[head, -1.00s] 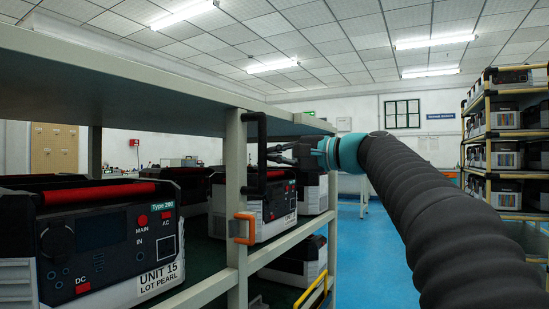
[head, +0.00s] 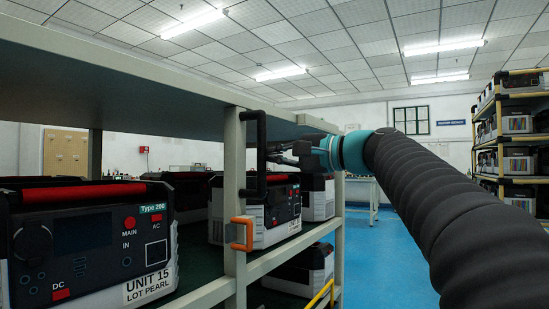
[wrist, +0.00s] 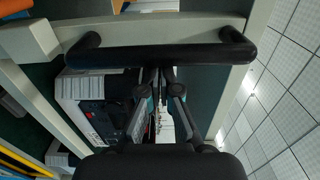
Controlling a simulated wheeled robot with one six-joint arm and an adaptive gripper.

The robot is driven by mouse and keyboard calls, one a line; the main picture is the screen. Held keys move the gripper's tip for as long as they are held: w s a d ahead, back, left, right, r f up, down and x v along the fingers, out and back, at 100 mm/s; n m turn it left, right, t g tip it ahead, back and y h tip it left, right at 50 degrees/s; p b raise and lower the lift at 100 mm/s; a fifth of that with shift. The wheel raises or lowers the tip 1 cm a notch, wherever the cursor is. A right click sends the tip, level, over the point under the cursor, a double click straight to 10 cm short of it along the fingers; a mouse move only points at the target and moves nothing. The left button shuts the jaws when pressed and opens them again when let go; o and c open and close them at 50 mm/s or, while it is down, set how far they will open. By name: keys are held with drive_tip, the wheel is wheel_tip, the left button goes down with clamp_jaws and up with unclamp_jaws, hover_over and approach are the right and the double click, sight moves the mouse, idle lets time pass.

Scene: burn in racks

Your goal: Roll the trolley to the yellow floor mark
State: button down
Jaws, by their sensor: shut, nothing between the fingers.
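The trolley is a pale-framed rack (head: 235,190) with shelves, filling the left and middle of the head view. A black upright bar handle (head: 261,135) is on its near post, with an orange latch-like part (head: 240,234) below. The handle crosses the upper part of the wrist view (wrist: 120,54). My gripper (head: 272,151) is at the handle's right side in the head view. In the wrist view my gripper's fingers (wrist: 160,72) are closed together at the bar; contact is unclear. I cannot make out a yellow floor mark.
Power units, one labelled Unit 15 (head: 90,245), stand on the trolley shelf. A yellow-framed rack (head: 500,135) with several units stands at right. A yellow bar (head: 319,296) shows low near the trolley. Blue floor (head: 390,250) is open between trolley and rack.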

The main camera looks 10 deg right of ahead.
drive_tip(key=shift+s+a, duration=0.15)
drive_tip(key=shift+s, duration=0.05)
idle(0.3)
drive_tip(key=shift+s+a+b, duration=0.45)
drive_tip(key=shift+s+a, duration=0.35)
drive_tip(key=shift+s, duration=0.15)
drive_tip(key=shift+s+a+b, duration=0.25)
drive_tip(key=shift+s+a, duration=0.5)
drive_tip(key=shift+s, duration=0.35)
drive_tip(key=shift+s+a+b, duration=0.25)
drive_tip(key=shift+s+a, duration=0.45)
drive_tip(key=shift+s, duration=0.35)
drive_tip(key=shift+s+a, duration=0.15)
drive_tip(key=shift+w+d+p, duration=0.35)
drive_tip(key=shift+w+d, duration=0.15)
drive_tip(key=shift+w, duration=0.15)
drive_tip(key=shift+d, duration=0.1)
